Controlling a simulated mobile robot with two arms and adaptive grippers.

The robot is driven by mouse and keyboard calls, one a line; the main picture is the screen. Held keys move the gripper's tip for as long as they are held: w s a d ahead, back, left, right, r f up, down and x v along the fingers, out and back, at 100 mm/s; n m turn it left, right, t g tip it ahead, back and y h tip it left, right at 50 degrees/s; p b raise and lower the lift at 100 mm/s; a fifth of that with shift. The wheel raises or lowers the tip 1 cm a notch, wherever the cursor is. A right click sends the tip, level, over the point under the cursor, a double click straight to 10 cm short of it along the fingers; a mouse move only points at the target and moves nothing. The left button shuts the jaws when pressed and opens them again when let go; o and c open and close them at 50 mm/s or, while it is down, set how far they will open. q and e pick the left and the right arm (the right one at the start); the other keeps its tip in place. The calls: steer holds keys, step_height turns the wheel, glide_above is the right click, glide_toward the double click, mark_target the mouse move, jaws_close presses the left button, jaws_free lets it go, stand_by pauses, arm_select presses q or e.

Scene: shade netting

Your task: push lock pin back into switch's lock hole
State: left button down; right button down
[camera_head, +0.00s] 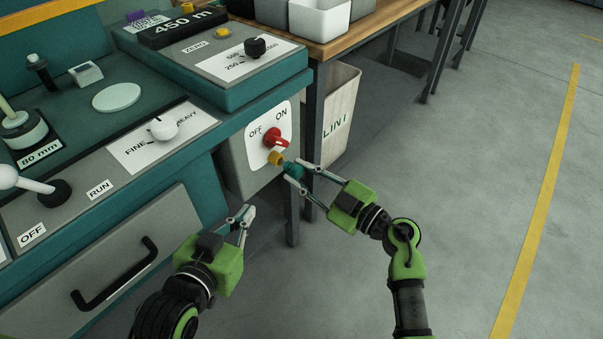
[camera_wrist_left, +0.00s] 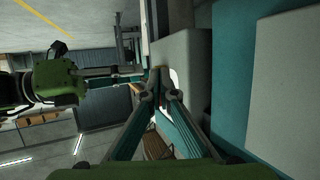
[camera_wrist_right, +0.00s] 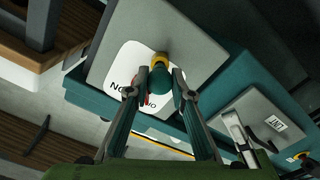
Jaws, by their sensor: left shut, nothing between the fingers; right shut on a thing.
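The switch box (camera_head: 243,165) has a white plate with a red knob (camera_head: 274,137) between the labels OFF and ON. A yellow collar (camera_head: 275,158) sits below the red knob, and the teal pin head (camera_head: 293,170) is just in front of it. My right gripper (camera_head: 296,173) is shut on the teal pin head. In the right wrist view the pin head (camera_wrist_right: 161,80) lies between the fingertips, in line with the yellow collar (camera_wrist_right: 159,60). The pin's shaft and the hole are hidden. My left gripper (camera_head: 246,214) is shut and empty, below and left of the switch box.
The teal machine with levers, dials and a drawer (camera_head: 130,275) fills the left. A workbench (camera_head: 350,35) with bins stands behind the switch, with a white LINT bin (camera_head: 341,115) under it. Open grey floor (camera_head: 480,190) with a yellow line lies right.

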arm_select(q)
steer(key=shift+f, duration=0.1)
stand_by(0.3)
arm_select(e)
steer(key=shift+w+a+p, duration=0.1)
steer(key=shift+p, duration=0.2)
arm_select(q)
steer(key=shift+s+a+f+g+y+p, duration=0.15)
steer(key=shift+s+a+f+g, duration=0.1)
steer(key=shift+s+f+g, duration=0.4)
steer(key=shift+s+a+f+g+y+p, duration=0.1)
steer(key=shift+s+a+f+g+y, duration=0.2)
steer(key=shift+f, duration=0.55)
steer(key=shift+s+a+f+g+y+p, duration=0.1)
steer(key=shift+s+a+f+g, duration=0.15)
steer(key=shift+s+f+g, duration=0.35)
arm_select(e)
steer(key=shift+w+a, duration=0.1)
steer(key=shift+a, duration=0.05)
arm_select(q)
steer(key=shift+f, duration=0.15)
steer(key=shift+s, duration=0.1)
